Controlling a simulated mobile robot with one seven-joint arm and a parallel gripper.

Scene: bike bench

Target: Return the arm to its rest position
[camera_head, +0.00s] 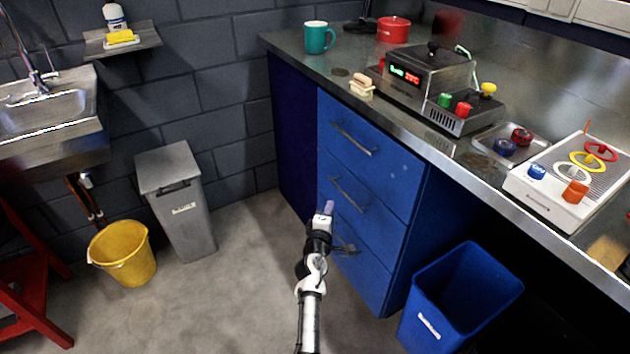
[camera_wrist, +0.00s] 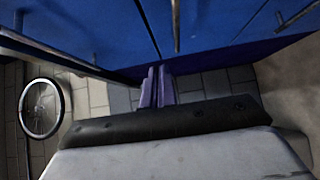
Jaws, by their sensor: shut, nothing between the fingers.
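My gripper (camera_head: 329,208) is at the end of my arm, low in front of the blue drawer cabinet (camera_head: 365,165). In the wrist view, the purple fingers of my gripper (camera_wrist: 157,86) are together with nothing between them. The blue cabinet fronts (camera_wrist: 110,25) fill the top of that view. In the head view my arm rises from the bottom middle, and the gripper overlaps the lower drawers. I cannot tell the exact gap between the fingertips and the cabinet.
A blue bin (camera_head: 462,292) stands right of the cabinet. A grey bin (camera_head: 180,215) and a yellow bucket (camera_head: 124,255) stand at left, with a red frame (camera_head: 25,290) at the edge. The steel worktop (camera_head: 345,68) carries several items. Floor (camera_head: 230,290) left of my arm is clear.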

